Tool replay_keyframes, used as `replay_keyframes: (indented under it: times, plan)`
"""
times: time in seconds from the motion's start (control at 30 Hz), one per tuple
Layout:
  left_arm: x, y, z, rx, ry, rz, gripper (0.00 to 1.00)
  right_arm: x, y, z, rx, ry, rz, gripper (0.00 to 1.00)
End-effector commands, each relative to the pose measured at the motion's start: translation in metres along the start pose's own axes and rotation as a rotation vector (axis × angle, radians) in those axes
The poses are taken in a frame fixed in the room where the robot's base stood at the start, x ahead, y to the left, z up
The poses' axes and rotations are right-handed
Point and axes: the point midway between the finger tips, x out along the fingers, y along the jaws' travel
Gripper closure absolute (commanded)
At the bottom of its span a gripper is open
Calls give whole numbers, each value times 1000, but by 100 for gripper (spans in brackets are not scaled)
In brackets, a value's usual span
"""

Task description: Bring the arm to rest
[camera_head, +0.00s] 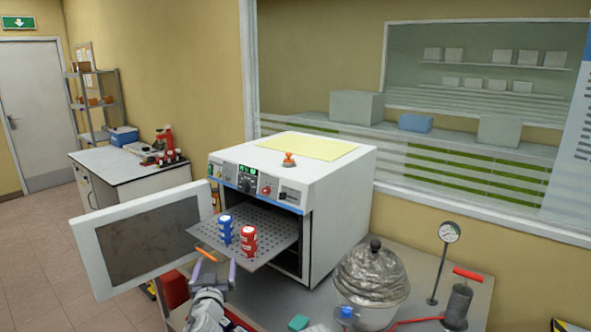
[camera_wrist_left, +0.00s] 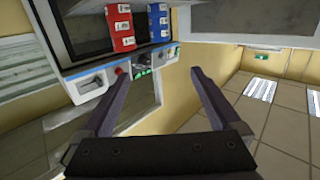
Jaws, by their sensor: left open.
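My left gripper (camera_head: 214,268) is in front of the pulled-out oven shelf, near its front left edge. Its jaws are open and nothing is between them. In the left wrist view the two fingers of this gripper (camera_wrist_left: 160,76) stand wide apart. The rest of my left arm runs out of the bottom of the head view. My right gripper is in neither view.
The white oven (camera_head: 335,195) has its door (camera_head: 82,245) swung open to the left. A blue can (camera_head: 225,230) and a red can (camera_head: 249,242) stand on its perforated shelf (camera_head: 275,226). A foil-covered vessel (camera_head: 372,275) and a gauge (camera_head: 449,233) are at right.

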Motion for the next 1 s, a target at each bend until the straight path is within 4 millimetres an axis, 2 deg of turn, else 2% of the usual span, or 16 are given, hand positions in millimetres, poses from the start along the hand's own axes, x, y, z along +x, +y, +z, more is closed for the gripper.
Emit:
replay_keyframes:
  times: [0.37,0.47,0.67,0.77,0.83,0.9,1.0]
  plan:
    - [-5,-2,26,17,-119,-95,3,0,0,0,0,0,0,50]
    - [-9,-2,39,28,-179,-128,3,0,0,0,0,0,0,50]
    - [-27,6,79,66,-374,-187,3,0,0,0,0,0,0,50]
    - [-45,17,108,102,-527,-198,3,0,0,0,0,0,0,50]
    - [-67,30,134,141,-675,-186,3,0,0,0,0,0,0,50]
    - [-96,47,162,191,-849,-147,3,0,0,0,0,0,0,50]
    - [-144,73,192,271,-1085,-52,3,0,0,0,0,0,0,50]
